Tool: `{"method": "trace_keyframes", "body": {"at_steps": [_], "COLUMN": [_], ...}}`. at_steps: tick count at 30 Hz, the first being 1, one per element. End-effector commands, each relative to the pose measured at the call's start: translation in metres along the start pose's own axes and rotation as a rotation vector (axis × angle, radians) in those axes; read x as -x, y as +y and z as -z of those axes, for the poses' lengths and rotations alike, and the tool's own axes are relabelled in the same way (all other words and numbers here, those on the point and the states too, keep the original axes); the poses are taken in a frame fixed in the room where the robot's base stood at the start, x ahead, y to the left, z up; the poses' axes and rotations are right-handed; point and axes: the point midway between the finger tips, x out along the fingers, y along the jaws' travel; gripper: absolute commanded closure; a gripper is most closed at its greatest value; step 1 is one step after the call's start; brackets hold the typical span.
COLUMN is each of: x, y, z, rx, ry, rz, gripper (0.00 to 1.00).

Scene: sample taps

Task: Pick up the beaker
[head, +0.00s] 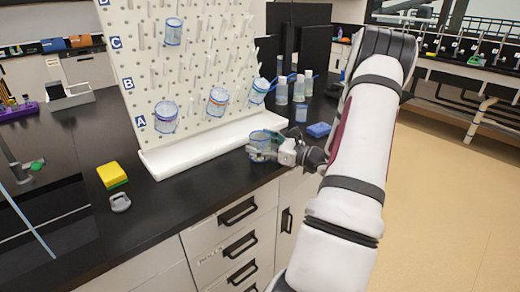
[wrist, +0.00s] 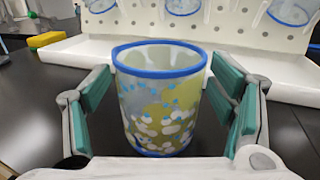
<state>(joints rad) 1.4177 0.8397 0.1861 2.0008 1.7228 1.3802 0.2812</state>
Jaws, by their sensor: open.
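A clear beaker (wrist: 160,105) with a blue rim and blue base band stands upright on the black counter. White and blue marks show on it against a yellow-green tint. In the head view the beaker (head: 260,146) is near the counter's front edge, before the white tray of the pegboard. My gripper (head: 283,150) is at the beaker's right side in the head view. In the wrist view my gripper (wrist: 165,110) is open, with one teal-padded finger on each side of the beaker. Gaps show between the pads and the glass.
A white pegboard (head: 190,65) with several hanging beakers and a white tray (head: 215,143) stands behind. A yellow and green sponge (head: 112,175) and a grey object (head: 120,202) lie to the left. Cylinders (head: 298,88) and a blue item (head: 319,130) stand behind my wrist.

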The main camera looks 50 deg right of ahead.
Motion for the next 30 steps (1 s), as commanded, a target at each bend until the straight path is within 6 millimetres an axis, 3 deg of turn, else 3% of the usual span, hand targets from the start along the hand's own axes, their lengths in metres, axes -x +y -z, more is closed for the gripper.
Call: {"method": "trace_keyframes", "body": {"at_steps": [3,9,22,30], "x": [0.000,0.001,0.001,0.000], "y": [0.000,0.000,0.000,0.000], "z": [0.000,0.000,-0.005,-0.035], "rx": [0.000,0.000,0.002,0.006], "ry": [0.000,0.000,-0.001,-0.001], "rz": [0.000,0.000,0.000,-0.001], "gripper": [0.25,0.69,0.72,0.72]}}
